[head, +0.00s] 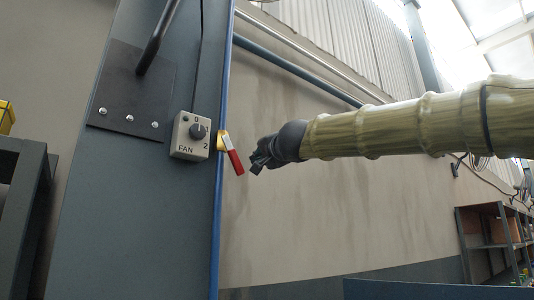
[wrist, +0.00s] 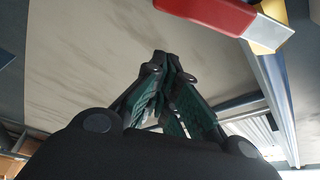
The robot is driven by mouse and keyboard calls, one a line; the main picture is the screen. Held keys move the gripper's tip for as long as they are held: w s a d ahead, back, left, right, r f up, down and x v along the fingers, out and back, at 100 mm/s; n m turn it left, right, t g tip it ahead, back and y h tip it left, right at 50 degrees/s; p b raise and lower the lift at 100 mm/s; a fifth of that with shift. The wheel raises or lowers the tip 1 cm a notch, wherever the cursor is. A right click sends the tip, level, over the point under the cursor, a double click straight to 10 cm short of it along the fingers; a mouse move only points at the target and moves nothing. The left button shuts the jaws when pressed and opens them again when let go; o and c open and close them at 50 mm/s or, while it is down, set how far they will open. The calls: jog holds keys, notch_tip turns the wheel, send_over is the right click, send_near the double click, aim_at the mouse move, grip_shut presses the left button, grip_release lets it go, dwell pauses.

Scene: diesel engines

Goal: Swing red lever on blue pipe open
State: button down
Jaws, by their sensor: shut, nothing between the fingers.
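The red lever (head: 235,162) slants down and to the right from a yellow valve body (head: 222,139) on the blue pipe (head: 222,80) in the head view. The pipe runs upright along the edge of a grey column. My gripper (head: 257,167) is shut and empty, just right of the lever's lower end; I cannot tell if they touch in this view. In the wrist view, the closed fingertips (wrist: 168,58) sit below the red lever (wrist: 212,12), with a visible gap between them. The blue pipe (wrist: 272,90) runs at the right there.
A grey fan switch box (head: 190,136) is on the column (head: 140,220), just left of the valve. A black handle with a plate (head: 132,90) is above left. Shelving (head: 490,235) stands at the far right. The beige wall (head: 300,215) behind my arm is mostly bare.

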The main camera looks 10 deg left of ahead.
aim_at(233, 155)
jog(key=shift+s+a+f+b, duration=0.25)
jog(key=shift+s+a+f, duration=0.15)
jog(key=shift+s, duration=0.2)
jog(key=shift+s+a+f+b, duration=0.2)
jog(key=shift+s+a+f, duration=0.15)
jog(key=shift+s, duration=0.25)
